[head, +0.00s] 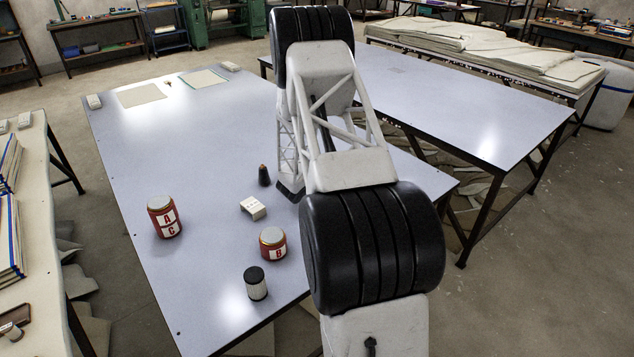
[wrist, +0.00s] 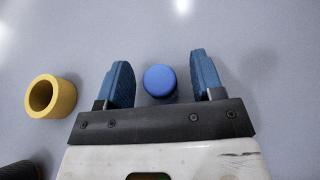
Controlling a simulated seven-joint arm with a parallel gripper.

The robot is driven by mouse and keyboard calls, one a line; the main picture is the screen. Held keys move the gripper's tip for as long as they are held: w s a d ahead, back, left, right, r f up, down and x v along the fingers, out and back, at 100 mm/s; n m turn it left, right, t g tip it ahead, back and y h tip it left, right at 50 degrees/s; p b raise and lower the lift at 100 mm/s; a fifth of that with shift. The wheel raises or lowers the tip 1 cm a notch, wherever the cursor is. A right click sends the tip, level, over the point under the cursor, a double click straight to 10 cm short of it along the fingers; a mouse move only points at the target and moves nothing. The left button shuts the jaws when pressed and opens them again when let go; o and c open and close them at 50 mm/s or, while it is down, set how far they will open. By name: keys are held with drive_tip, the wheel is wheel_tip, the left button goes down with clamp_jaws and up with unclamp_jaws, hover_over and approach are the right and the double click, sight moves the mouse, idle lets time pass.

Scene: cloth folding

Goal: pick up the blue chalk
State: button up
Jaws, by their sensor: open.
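In the wrist view a short, round blue piece (wrist: 160,81), which looks like the blue chalk, stands upright on the pale table (wrist: 250,30). I see it mostly from above. My gripper (wrist: 160,60) is open, with one blue finger on each side of the piece. Gaps show on both sides, and the fingers do not appear to touch it. In the head view my arm hides the gripper and the blue piece.
A yellow ring-shaped piece (wrist: 50,96) lies left of my gripper. In the head view, a red jar (head: 164,217), a smaller red jar (head: 273,244), a black-capped cylinder (head: 256,284), a white block (head: 253,208) and a dark cone (head: 264,176) stand left of my arm.

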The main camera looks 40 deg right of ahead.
drive_tip(key=shift+x, duration=0.9)
drive_tip(key=c, duration=1)
drive_tip(key=shift+r, duration=0.15)
drive_tip(key=shift+r, duration=1.8)
drive_tip(key=s+a, duration=0.3)
drive_tip(key=s, duration=0.1)
drive_tip(key=s+a, duration=0.2)
drive_tip(key=s, duration=0.3)
drive_tip(key=s+a+r, duration=0.1)
drive_tip(key=s+a, duration=0.2)
drive_tip(key=s, duration=0.1)
drive_tip(key=shift+s+a, duration=0.25)
drive_tip(key=shift+a, duration=0.15)
